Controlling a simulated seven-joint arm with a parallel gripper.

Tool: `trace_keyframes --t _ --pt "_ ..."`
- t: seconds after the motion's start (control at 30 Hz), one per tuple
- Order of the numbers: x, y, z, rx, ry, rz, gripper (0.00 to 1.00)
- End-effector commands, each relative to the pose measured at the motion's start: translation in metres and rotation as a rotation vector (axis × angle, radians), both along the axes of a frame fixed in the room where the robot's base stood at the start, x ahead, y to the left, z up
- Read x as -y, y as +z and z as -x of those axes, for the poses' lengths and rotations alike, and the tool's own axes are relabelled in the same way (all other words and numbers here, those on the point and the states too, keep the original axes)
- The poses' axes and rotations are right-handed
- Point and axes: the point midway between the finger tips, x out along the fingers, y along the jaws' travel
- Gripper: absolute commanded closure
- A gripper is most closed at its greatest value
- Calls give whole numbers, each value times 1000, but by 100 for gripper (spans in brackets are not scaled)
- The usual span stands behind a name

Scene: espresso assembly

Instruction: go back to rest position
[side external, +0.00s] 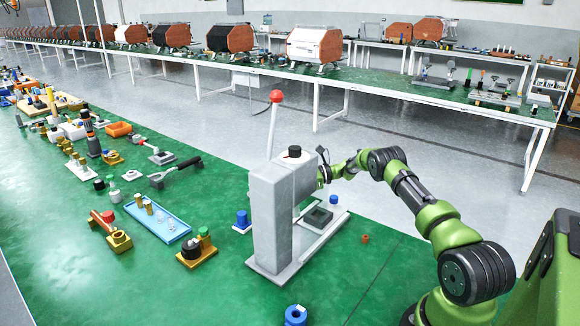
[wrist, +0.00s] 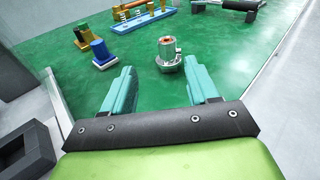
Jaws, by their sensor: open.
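My gripper is open in the wrist view (wrist: 160,88), with its two teal fingers spread apart and nothing between them. A small silver cylinder with a brownish top (wrist: 167,54) stands upright on the green surface ahead of the fingers, apart from them. In the side external view my green arm reaches in from the right, bent at the elbow. Its end is beside the grey upright stand (side external: 275,220), which hides my fingers there.
The stand has a lever with a red ball (side external: 276,96). A black square block (side external: 318,217) sits on its pale base. A blue tray (side external: 160,219) and many small parts lie to the left on the green bench. A blue ring (side external: 296,315) is at the front.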

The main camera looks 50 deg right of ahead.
Motion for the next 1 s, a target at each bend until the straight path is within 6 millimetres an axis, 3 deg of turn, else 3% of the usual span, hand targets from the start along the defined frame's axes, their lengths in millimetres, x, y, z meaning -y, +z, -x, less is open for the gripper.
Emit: trace_keyframes --t 0.17,0.37,0.7,1.0 --pt "-39 51 -2 -28 133 369 41" --pt "-67 108 26 -17 272 804 41" --pt "-90 206 114 137 456 1453 41" --pt "-123 252 199 404 583 1841 41"
